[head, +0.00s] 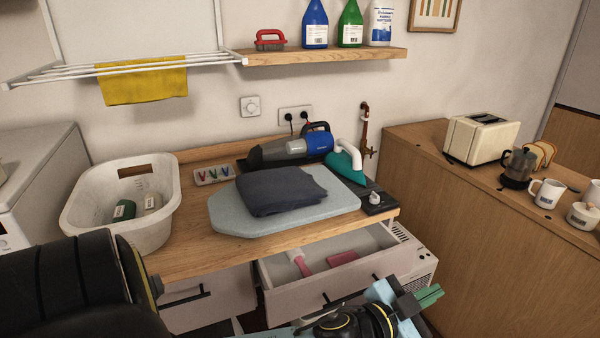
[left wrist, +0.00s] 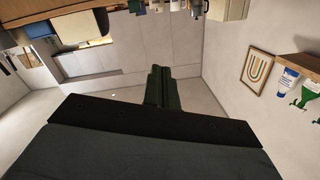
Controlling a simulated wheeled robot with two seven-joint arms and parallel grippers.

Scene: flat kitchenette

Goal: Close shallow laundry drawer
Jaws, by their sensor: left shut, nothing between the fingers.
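The shallow laundry drawer (head: 284,299) under the wooden counter stands pulled open in the head view. A pink-handled item (head: 301,262) and a flat pink item (head: 342,257) lie inside it. Its dark handle shows only partly above my arm. My left gripper (head: 430,295) has green fingers that are shut and empty. It appears near the right end of the drawer front; I cannot tell if it touches. In the left wrist view its closed fingers (left wrist: 159,87) point out toward the room. My right gripper is in neither view.
On the counter (head: 190,262) stand a white laundry basket (head: 152,228), an ironing pad (head: 235,218) with folded dark cloth (head: 279,190), and a teal iron (head: 345,163). Another drawer (head: 190,312) is at left. A wooden cabinet (head: 480,250) stands at right.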

